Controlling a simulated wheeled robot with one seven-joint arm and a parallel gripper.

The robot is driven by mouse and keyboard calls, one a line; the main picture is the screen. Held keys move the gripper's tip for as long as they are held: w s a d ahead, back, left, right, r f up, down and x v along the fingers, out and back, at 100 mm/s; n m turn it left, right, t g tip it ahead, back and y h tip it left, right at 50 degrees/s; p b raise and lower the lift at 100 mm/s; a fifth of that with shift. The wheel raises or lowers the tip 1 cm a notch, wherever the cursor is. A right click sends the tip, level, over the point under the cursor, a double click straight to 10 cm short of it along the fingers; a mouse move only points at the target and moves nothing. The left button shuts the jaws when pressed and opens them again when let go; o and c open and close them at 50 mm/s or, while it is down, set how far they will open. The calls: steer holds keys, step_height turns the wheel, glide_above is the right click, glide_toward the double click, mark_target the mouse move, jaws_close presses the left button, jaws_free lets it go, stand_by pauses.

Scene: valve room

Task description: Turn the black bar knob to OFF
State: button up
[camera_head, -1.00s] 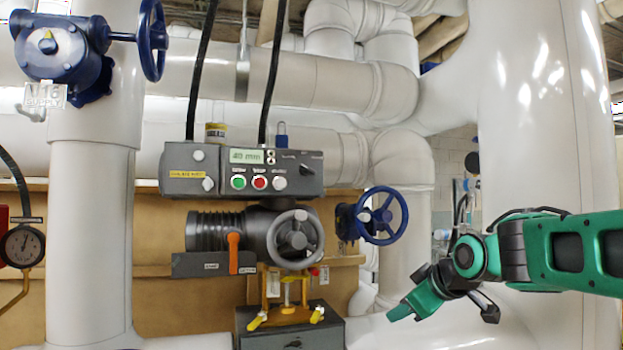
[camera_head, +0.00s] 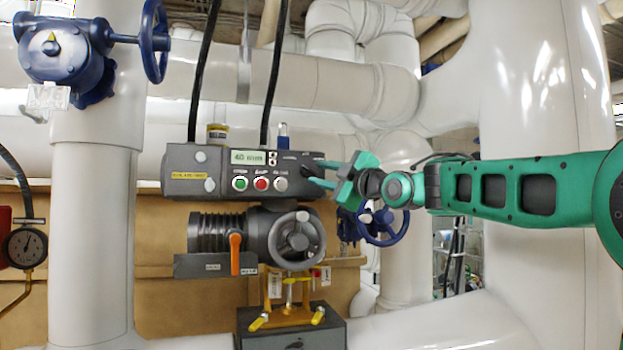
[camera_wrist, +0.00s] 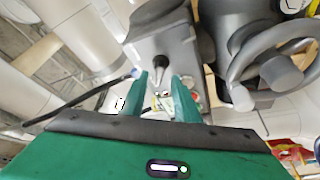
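The black bar knob (camera_head: 307,170) is on the right part of the grey control box (camera_head: 183,160). In the head view my gripper (camera_head: 329,174) is just right of the knob, with its fingers reaching toward it. In the wrist view my gripper (camera_wrist: 158,77) is open, its two green fingers apart. The dark knob (camera_wrist: 159,64) shows just beyond the fingertips, roughly in line with the gap. I cannot tell whether either finger touches it. The knob is partly hidden in the head view and its markings are too small to read.
A grey handwheel (camera_head: 296,238) and an orange lever (camera_head: 235,253) are below the box. A blue handwheel (camera_head: 388,220) is below my gripper. Green and red buttons (camera_head: 261,184) are left of the knob. White pipes (camera_head: 95,230) surround the area.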

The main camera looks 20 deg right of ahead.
mark_target(312, 172)
steer(key=shift+x, duration=1.9)
steer(key=shift+c, duration=0.3)
jaws_close()
steer(key=shift+f, duration=0.1)
steer(key=m, duration=0.1)
steer(key=m+t, duration=0.1)
steer(key=m, duration=0.1)
steer(key=shift+a+f+h, duration=0.15)
steer(key=shift+f+h, duration=0.05)
steer(key=shift+h, duration=0.2)
steer(key=m, duration=0.2)
steer(key=m+t+h, duration=0.1)
steer(key=m, duration=0.2)
steer(key=shift+a+f+h, duration=0.1)
steer(key=shift+a+h, duration=0.05)
steer(key=shift+h, duration=0.15)
steer(key=m+h, duration=0.2)
steer(key=m, duration=0.2)
steer(key=m+t+h, duration=0.1)
steer(key=m+h, duration=0.1)
steer(key=m, duration=0.2)
steer(key=shift+a, duration=0.15)
steer(key=shift+h, duration=0.3)
